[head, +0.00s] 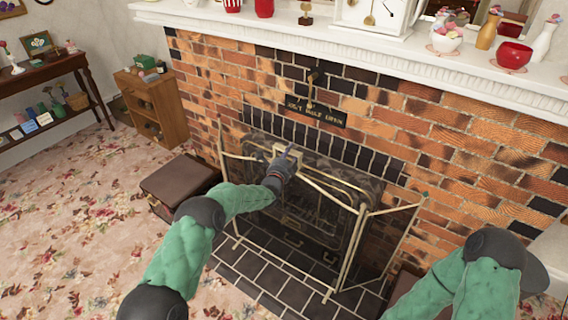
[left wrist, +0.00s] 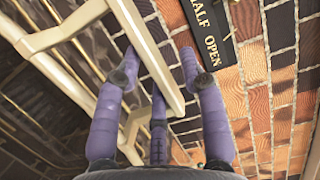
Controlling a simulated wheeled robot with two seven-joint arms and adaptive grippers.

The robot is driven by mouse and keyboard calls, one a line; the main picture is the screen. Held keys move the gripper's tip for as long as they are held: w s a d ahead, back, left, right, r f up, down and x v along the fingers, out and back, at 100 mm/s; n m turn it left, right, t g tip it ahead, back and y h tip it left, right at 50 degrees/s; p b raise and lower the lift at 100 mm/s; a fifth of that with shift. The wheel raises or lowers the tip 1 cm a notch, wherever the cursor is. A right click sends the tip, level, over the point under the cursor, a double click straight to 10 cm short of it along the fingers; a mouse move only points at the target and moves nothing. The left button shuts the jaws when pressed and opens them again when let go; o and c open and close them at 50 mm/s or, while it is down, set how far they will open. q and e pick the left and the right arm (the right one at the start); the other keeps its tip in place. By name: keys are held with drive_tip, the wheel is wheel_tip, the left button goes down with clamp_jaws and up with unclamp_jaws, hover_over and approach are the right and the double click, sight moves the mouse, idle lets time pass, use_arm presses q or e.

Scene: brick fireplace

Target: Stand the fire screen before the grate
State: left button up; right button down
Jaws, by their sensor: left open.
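The fire screen (head: 345,262) has a cream-gold frame with dark mesh and angled side panels. It stands upright on the dark tiled hearth, in front of the grate (head: 300,205), which shows dimly through the mesh. My left gripper (head: 286,155) is at the middle of the screen's top rail, by its raised handle. In the left wrist view, my left gripper's purple fingers (left wrist: 155,75) are spread, with a cream bar of the screen (left wrist: 148,45) between them. I cannot tell whether they touch it. My right arm shows at lower right; its gripper is out of view.
A brown box (head: 180,185) sits left of the hearth. The white mantelpiece (head: 400,55) carries a clock and vases above. A small sign (head: 316,112) hangs on the brick wall. A wooden cabinet (head: 150,103) stands at left. The floral carpet is clear at lower left.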

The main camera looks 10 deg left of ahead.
use_arm(q)
drive_tip(key=s+a, duration=0.1)
drive_tip(key=s, duration=1)
drive_tip(key=shift+a, duration=0.2)
